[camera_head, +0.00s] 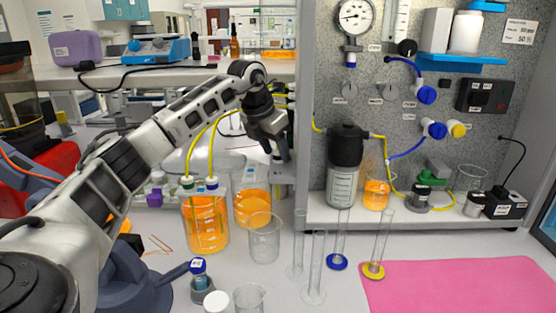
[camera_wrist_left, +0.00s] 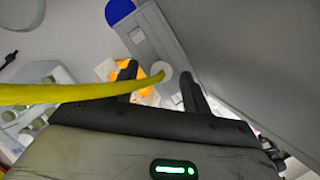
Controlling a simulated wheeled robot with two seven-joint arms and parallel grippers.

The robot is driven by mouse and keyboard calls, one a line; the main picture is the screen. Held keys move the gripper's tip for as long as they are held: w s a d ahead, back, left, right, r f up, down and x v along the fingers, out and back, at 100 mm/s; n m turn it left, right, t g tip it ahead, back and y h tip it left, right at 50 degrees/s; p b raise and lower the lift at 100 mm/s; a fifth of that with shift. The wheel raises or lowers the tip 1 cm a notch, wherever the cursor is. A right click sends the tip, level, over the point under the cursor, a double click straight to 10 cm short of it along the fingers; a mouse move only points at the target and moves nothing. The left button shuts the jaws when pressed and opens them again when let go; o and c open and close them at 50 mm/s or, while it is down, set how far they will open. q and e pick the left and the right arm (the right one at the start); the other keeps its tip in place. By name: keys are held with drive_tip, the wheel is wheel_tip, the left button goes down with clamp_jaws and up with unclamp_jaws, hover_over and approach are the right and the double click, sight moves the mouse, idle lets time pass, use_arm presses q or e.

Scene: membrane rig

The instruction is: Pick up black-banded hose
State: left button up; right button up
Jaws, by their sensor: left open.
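My left gripper (camera_head: 279,152) points down above the second orange beaker, beside the edge of the grey panel. In the left wrist view, a yellow hose (camera_wrist_left: 60,93) crosses from the left edge past the left finger, ending near the gap. The jaws (camera_wrist_left: 160,82) are open, with no hose clearly clamped. My right gripper is out of view.
The speckled panel (camera_head: 400,120) stands close right of the gripper. Orange-filled beakers (camera_head: 205,225), an empty beaker (camera_head: 264,242) and tall glass cylinders (camera_head: 314,270) crowd the bench below. A pink mat (camera_head: 460,285) lies clear at right. A shelf (camera_head: 190,72) is behind.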

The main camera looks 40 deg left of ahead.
use_arm(q)
drive_tip(key=shift+w+f, duration=0.1)
drive_tip(key=shift+f, duration=0.15)
clamp_jaws()
drive_tip(key=shift+r, duration=0.1)
drive_tip(key=shift+r, duration=0.1)
